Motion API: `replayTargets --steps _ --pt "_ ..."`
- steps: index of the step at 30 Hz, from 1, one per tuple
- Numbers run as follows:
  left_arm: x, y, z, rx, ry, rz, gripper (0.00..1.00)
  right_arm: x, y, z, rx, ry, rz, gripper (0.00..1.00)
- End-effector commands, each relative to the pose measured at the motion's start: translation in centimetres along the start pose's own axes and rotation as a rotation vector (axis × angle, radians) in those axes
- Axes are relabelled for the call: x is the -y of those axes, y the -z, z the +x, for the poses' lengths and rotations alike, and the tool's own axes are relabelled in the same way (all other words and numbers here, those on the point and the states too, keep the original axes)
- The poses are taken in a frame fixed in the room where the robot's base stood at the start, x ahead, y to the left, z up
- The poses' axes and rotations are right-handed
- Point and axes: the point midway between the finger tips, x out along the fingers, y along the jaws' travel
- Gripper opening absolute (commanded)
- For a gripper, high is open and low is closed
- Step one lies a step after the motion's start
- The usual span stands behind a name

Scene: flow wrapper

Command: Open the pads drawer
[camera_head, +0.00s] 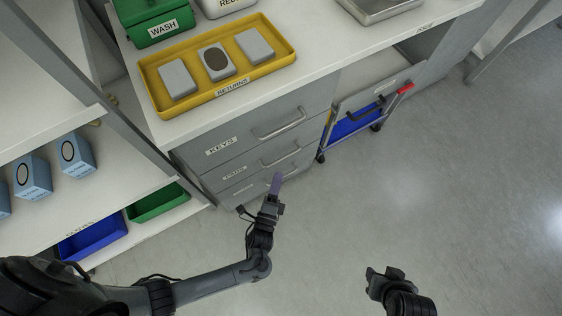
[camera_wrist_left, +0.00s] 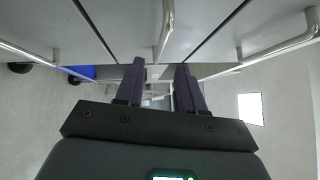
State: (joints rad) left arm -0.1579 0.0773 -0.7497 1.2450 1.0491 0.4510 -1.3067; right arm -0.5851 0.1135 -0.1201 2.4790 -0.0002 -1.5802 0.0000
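The drawer unit has three stacked drawers, all looking shut. The middle one, the pads drawer (camera_head: 250,166), has a small blurred label and a silver bar handle (camera_head: 281,156). My left gripper (camera_head: 276,181) is in front of the lower drawers, with its fingers towards the unit. In the left wrist view its two dark purple fingers (camera_wrist_left: 160,72) are apart with nothing gripped. A bar handle (camera_wrist_left: 165,30) lies just ahead of the gap, in the middle of three. I cannot tell if it touches the fingers. My right gripper (camera_head: 384,276) is over the floor, its fingers unclear.
The keys drawer (camera_head: 245,140) is above and another drawer (camera_head: 250,187) below. A yellow returns tray (camera_head: 190,108) and green wash bin (camera_head: 150,38) stand on the counter. A trolley with a blue bin (camera_head: 352,122) is right of the drawers. Open shelving stands left. The floor (camera_head: 420,190) is clear.

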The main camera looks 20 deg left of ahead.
Motion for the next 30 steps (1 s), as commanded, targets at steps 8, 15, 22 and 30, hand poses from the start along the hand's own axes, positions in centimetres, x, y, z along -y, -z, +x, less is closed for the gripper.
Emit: replayTargets --steps 8,15,22,30 --pt "-0.2 0.0 4.4 -0.001 0.002 -0.001 0.38 0.0 -0.3 1.6 -0.004 -0.001 -0.001 0.43" --pt "-0.1 0.0 6.4 0.0 0.0 -0.001 0.38 -0.1 -0.6 2.2 -0.004 -0.006 -0.007 0.43" --pt "0.0 0.0 6.7 -0.001 -0.002 -0.001 0.38 -0.2 -0.6 2.2 -0.004 -0.009 -0.011 0.43" --pt "0.0 0.0 6.7 -0.001 -0.002 -0.001 0.18 -0.2 -0.5 2.2 -0.004 -0.008 -0.009 0.43"
